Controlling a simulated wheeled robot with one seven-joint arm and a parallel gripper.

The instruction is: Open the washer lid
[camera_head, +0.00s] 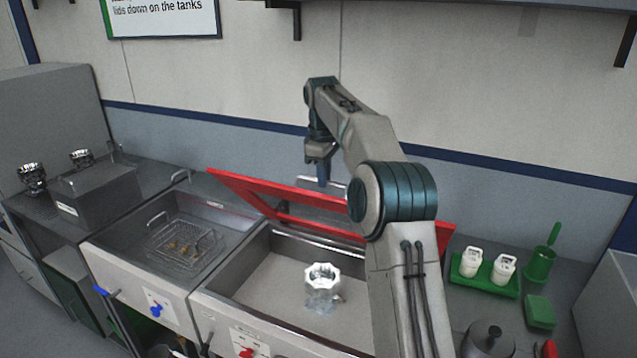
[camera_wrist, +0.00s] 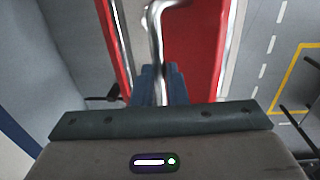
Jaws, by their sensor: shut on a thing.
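The washer lid (camera_head: 235,190) is a red panel, tilted partly up along the back of the right-hand tank (camera_head: 255,290); my arm hides part of it. My gripper (camera_head: 323,180) is at the lid's metal handle (camera_head: 335,186), above the panel. In the wrist view my gripper's blue fingers (camera_wrist: 160,85) are closed around the bent bright metal handle (camera_wrist: 154,30), with the red lid (camera_wrist: 190,50) behind it. Inside the open tank stands a clear and white octagonal part (camera_head: 321,285).
To the left is a second open tank with a wire basket (camera_head: 185,245) in it. A green tray (camera_head: 485,275) with two white containers, a green cup (camera_head: 540,262) and a green block (camera_head: 538,312) stand at right. A wall shelf (camera_head: 440,8) runs above.

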